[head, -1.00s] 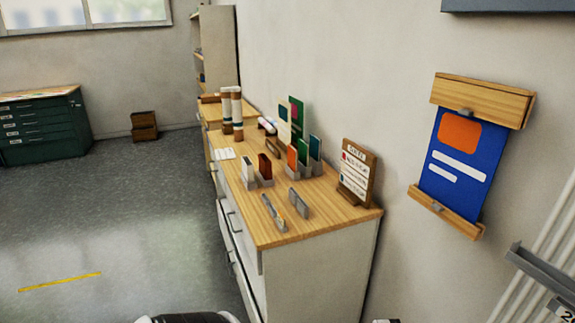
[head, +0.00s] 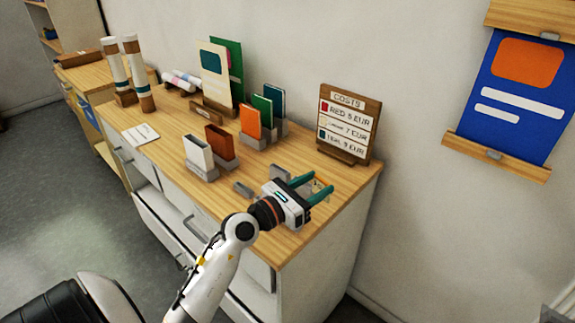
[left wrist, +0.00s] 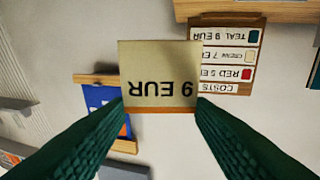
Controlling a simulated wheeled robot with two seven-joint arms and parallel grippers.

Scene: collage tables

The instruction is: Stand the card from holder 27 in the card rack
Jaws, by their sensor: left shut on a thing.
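My left gripper (head: 316,186) is shut on a small cream card (head: 320,184), above the front right of the wooden counter. In the left wrist view the card (left wrist: 160,75) sits between the green fingertips (left wrist: 160,110). It reads "9 EUR" upside down and has an orange-brown edge nearest the fingers. A small grey holder (head: 243,188) lies on the counter to the left of the gripper; the arm hides part of the counter there. I cannot tell which piece is the card rack, and no number 27 is readable. My right gripper is not in view.
A wooden COSTS board (head: 348,125) stands behind the gripper. Grey stands hold a white card (head: 198,152), a brown card (head: 220,143), an orange card (head: 250,121) and others to the left. A blue poster (head: 518,95) hangs on the wall at right.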

